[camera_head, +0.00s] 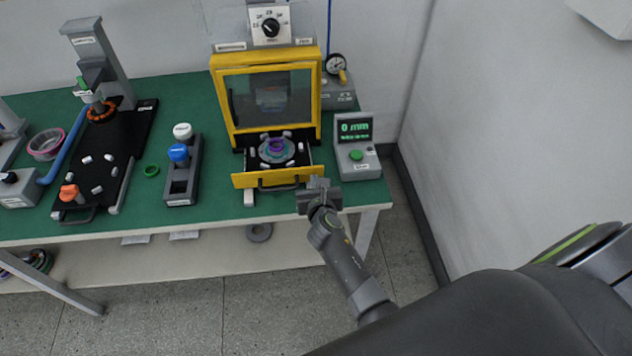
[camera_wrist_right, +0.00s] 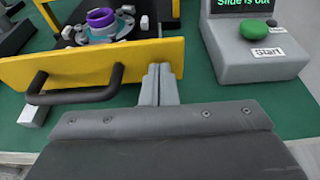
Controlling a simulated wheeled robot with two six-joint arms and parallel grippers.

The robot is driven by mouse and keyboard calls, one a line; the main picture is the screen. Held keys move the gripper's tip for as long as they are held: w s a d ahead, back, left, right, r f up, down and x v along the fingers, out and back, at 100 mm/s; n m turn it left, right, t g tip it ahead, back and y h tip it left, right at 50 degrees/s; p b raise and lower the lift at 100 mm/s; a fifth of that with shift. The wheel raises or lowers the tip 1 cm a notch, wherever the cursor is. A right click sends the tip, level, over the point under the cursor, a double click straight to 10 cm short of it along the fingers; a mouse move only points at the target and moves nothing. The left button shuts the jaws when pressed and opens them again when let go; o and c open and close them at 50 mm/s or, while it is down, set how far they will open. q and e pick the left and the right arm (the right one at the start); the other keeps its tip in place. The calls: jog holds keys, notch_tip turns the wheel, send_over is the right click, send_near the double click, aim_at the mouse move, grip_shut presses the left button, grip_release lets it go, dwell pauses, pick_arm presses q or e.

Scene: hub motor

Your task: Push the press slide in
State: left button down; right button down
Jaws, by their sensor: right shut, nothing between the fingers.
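The press slide (camera_head: 271,177) is a yellow-fronted drawer with a dark handle, standing out of the yellow press (camera_head: 222,90). It carries a round grey fixture with a purple ring (camera_head: 276,146). In the right wrist view the yellow slide front (camera_wrist_right: 130,62) fills the upper left, its black handle (camera_wrist_right: 75,90) to the left of my fingers. My right gripper (camera_head: 318,186) is shut and empty. Its fingertips (camera_wrist_right: 158,72) are at the right end of the slide front, very close to or touching it. My left gripper is out of view.
A control box (camera_head: 356,150) with a green button stands right of the press; its screen reads "0 mm" and "Slide is out". The table's front edge lies below my gripper.

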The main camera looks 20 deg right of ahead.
aim_at(309, 148)
jog(key=w+d+b, duration=0.1)
jog(key=w, duration=0.4)
jog(key=w+d+b, duration=0.2)
jog(key=w, duration=0.3)
jog(key=w+d+b, duration=0.1)
jog(key=w, duration=0.5)
jog(key=shift+d+f+b, duration=0.1)
jog(key=shift+d+b, duration=0.25)
jog(key=shift+b, duration=0.05)
jog(key=shift+w, duration=0.25)
jog(key=shift+r, duration=0.4)
